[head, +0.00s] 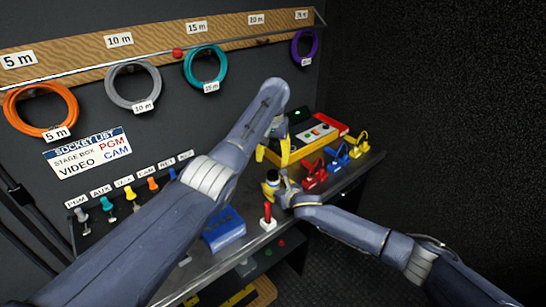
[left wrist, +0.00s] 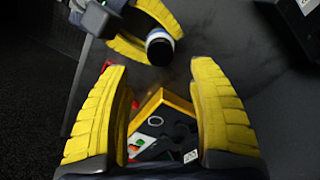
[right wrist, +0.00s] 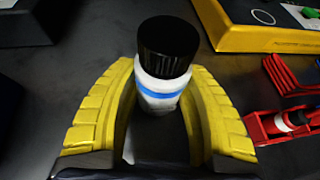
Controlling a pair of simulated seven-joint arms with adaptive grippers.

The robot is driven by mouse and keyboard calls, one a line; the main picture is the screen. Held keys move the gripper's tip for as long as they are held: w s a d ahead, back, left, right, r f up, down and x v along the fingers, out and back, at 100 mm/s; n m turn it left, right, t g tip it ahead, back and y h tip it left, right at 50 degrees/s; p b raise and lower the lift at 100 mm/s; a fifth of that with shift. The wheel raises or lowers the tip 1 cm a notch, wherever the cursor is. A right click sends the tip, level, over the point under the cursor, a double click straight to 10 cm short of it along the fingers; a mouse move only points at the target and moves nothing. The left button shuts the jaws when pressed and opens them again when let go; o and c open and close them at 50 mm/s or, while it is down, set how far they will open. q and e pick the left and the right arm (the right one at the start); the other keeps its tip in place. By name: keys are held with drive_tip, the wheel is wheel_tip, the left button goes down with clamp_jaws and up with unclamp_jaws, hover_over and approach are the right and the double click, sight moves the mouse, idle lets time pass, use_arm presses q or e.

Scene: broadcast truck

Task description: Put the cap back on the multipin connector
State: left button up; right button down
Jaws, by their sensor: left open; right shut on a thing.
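My right gripper (head: 273,184) is shut on a white cylinder with a blue band and a black top (right wrist: 165,72), held upright above the bench. I cannot tell whether this is the multipin connector or whether its black top is the cap. The black top also shows in the left wrist view (left wrist: 160,47), beyond the left fingertips. My left gripper (head: 270,152) is open and empty, higher and farther back, pointing down near the yellow-edged box. No separate loose cap can be made out.
A yellow-edged box (head: 290,147) with buttons stands behind the grippers. Red (head: 314,176), blue (head: 336,159) and yellow (head: 358,147) holders line the bench to its right. Coiled cables (head: 133,85) hang on the wall.

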sight(273, 173)
use_arm(q)
drive_tip(key=shift+n, duration=0.5)
use_arm(e)
drive_tip(key=shift+f, duration=0.1)
use_arm(q)
drive_tip(key=shift+f, duration=0.1)
drive_tip(key=shift+f, duration=3.9)
drive_tip(key=shift+c, duration=0.4)
clamp_jaws()
